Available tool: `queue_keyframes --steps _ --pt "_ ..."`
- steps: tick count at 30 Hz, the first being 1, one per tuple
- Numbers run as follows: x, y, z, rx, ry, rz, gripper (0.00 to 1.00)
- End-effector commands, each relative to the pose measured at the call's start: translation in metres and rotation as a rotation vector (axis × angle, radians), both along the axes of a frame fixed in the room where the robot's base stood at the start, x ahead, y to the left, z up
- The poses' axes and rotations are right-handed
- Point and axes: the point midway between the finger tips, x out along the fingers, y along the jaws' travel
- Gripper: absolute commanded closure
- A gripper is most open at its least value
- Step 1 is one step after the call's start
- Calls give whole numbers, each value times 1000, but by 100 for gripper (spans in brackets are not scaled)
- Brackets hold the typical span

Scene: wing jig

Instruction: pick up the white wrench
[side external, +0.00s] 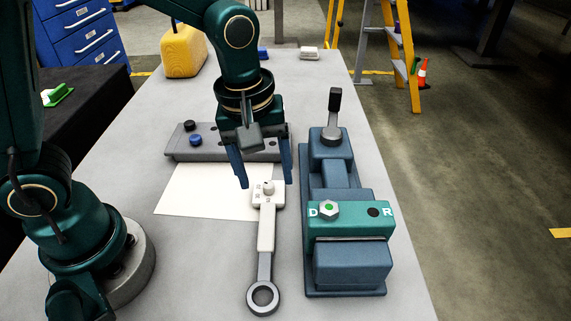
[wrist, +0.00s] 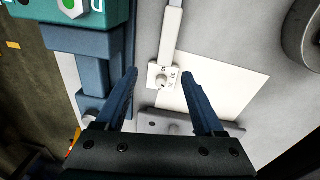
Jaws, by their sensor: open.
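The white wrench (side external: 266,223) lies on the grey table, with a white head bearing a knob and a grey ring end toward the front. In the wrist view its white head (wrist: 160,75) shows ahead of and between the fingers, with the handle running up out of frame. My gripper (side external: 265,181) is open, its blue fingers pointing down over the wrench's head end. My gripper (wrist: 160,78) also shows in the wrist view with nothing between its fingers. Whether the fingers are level with the head or above it, I cannot tell.
A blue vise-like fixture (side external: 345,264) with a teal block marked D and R stands close right of the wrench. A grey rail (side external: 222,150) with black and blue knobs lies behind. White paper (side external: 205,192) lies to the left. A yellow jug (side external: 183,51) stands at the back.

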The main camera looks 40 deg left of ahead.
Motion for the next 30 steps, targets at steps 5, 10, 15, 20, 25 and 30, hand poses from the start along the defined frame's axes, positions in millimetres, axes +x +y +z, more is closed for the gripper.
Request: queue_keyframes --steps 5,10,15,20,25,30 --pt "-7 -10 -29 25 93 -41 30" --pt "-12 -12 -43 34 123 -57 30" --pt "-13 -12 -65 34 124 -56 30" --pt "-12 -12 -81 33 121 -57 30" --pt "-12 -12 -87 32 117 -57 30" --pt "-11 -12 -86 32 117 -57 30"
